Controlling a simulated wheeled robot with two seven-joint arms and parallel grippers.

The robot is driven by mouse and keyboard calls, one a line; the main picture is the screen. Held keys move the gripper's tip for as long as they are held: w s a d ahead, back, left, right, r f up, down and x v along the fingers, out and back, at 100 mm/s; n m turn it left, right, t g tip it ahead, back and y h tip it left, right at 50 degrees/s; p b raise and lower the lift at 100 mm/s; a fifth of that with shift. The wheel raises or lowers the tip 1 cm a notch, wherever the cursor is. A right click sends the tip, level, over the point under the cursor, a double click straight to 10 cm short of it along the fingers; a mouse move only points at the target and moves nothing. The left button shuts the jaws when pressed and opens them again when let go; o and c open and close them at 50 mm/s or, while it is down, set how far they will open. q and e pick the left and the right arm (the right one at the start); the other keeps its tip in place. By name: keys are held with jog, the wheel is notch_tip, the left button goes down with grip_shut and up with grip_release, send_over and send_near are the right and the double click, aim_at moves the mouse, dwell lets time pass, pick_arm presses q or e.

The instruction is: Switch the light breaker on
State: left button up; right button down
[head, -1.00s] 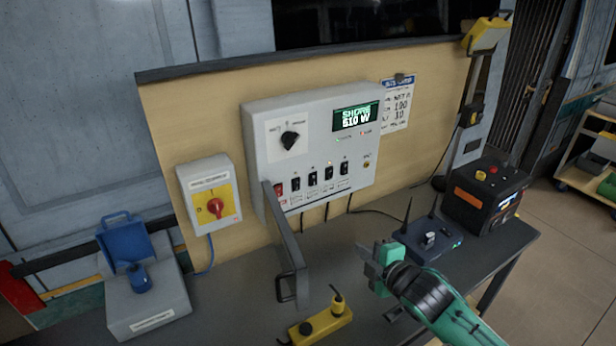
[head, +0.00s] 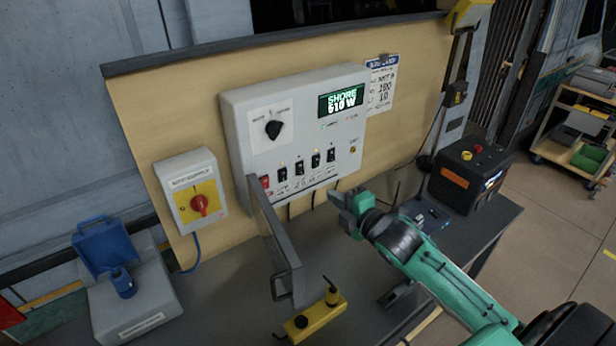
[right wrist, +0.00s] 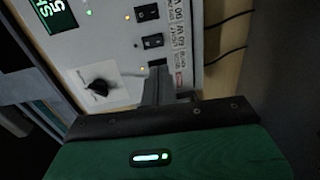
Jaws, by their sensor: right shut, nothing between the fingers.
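A grey-white power panel (head: 240,130) is mounted on the tan board. It carries a row of black rocker breakers (head: 315,160) and a red switch (head: 265,182) at the left end. My right gripper (head: 340,198) is shut and empty, in front of the panel's lower right side. In the right wrist view its fingers (right wrist: 160,90) point at the panel, and the nearest breaker (right wrist: 157,63) shows just past their tips, partly hidden. I cannot tell if they touch. My left gripper is out of view.
An open grey cover (head: 275,240) with a handle stands out below the breakers. A red-knob isolator (head: 191,190) is left of the panel. A yellow device (head: 316,318) lies on the grey bench. A black power unit (head: 470,178) stands at the right.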

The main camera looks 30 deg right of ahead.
jog(key=p, duration=0.3)
send_near(302, 174)
jog(key=w, duration=0.2)
jog(key=w+a, duration=0.1)
jog(key=w, duration=0.2)
jog(key=shift+f, duration=0.1)
jog(key=shift+w+a+f+p, duration=0.1)
jog(key=shift+w+f+p, duration=0.1)
jog(key=shift+w, duration=0.25)
jog(key=shift+w+f+p, duration=0.1)
jog(key=shift+w+p, duration=0.1)
jog(key=shift+w, duration=0.2)
jog(key=shift+w+f+b, duration=0.1)
jog(key=shift+f+b, duration=0.1)
jog(key=shift+b, duration=0.3)
jog(key=shift+w+t+b, duration=0.1)
jog(key=shift+t+b, duration=0.2)
jog(key=shift+r, duration=0.2)
jog(key=shift+f, duration=0.1)
